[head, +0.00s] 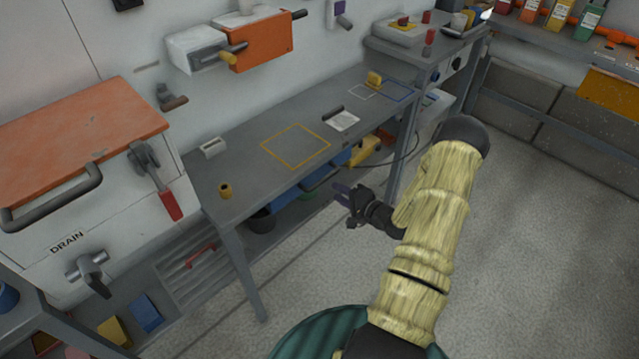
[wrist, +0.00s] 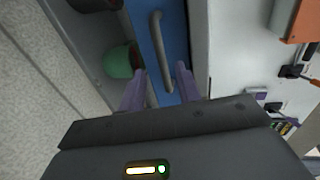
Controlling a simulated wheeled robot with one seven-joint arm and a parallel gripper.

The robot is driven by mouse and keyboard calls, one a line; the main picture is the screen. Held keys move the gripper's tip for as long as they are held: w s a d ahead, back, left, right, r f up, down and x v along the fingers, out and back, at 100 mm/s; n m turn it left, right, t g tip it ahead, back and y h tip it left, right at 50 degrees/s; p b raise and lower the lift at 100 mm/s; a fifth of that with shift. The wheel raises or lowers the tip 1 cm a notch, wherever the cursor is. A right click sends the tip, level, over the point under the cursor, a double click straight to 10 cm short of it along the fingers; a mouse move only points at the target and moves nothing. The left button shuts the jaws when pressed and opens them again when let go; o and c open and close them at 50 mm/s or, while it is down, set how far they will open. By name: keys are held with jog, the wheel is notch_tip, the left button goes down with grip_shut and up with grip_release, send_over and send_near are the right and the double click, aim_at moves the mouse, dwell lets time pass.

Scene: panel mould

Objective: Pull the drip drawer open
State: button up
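A blue drawer front (wrist: 143,50) with a grey bar handle (wrist: 161,52) fills the middle of the wrist view; I take it as the drip drawer. In the head view the blue front (head: 288,194) shows under the grey bench, partly hidden. My gripper (head: 338,194) is in front of the bench, by the handle. In the wrist view my gripper (wrist: 160,78) is open, its two purple fingers apart. The near end of the handle appears between the fingertips. Whether they touch it cannot be told.
The grey bench top (head: 235,165) lies over the drawer. A green round container (wrist: 120,62) sits beside the blue front. A bench leg (head: 245,270) stands left of my gripper. The floor (head: 520,240) to the right is clear.

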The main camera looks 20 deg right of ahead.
aim_at(320, 181)
jog(key=x, duration=0.9)
jog(key=shift+w, duration=0.1)
grip_shut()
